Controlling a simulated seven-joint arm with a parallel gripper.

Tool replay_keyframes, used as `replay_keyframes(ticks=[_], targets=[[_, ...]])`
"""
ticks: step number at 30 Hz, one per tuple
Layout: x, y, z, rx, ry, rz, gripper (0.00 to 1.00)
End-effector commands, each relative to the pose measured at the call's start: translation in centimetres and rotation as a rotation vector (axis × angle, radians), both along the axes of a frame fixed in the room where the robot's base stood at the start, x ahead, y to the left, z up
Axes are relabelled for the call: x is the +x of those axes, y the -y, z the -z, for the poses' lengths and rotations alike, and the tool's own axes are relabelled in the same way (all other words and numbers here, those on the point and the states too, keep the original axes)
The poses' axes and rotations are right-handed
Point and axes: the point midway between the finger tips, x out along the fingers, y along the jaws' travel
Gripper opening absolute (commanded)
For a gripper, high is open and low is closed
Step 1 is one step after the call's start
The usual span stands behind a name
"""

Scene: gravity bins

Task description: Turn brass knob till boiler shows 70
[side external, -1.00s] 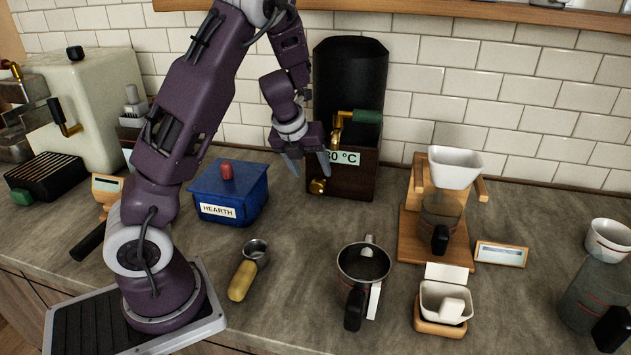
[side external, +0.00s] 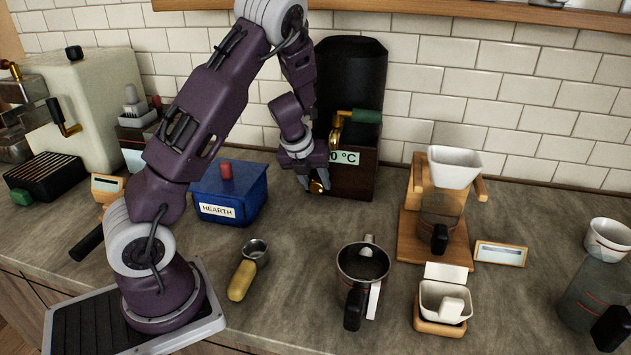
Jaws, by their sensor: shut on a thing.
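The boiler (side external: 350,85) is a tall black drum on a dark wooden base at the back, with a green-handled brass lever on its front. Its white display (side external: 347,158) is partly covered by my gripper, and only "0 °C" can be read. The brass knob (side external: 317,187) sits low on the left of the base, largely hidden between my fingers. My gripper (side external: 316,186) is shut on the knob, pointing down at the base's front left.
A blue box labelled HEARTH (side external: 230,195) stands just left of my gripper. Open counter lies before the boiler.

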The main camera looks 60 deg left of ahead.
Motion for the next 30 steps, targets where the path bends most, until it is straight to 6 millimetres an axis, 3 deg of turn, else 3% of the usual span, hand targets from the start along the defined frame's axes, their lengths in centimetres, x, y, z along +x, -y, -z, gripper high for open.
replay_keyframes(ticks=[30], targets=[[-0.65,-0.57,0.39,-0.351,0.349,-0.001,0.0]])
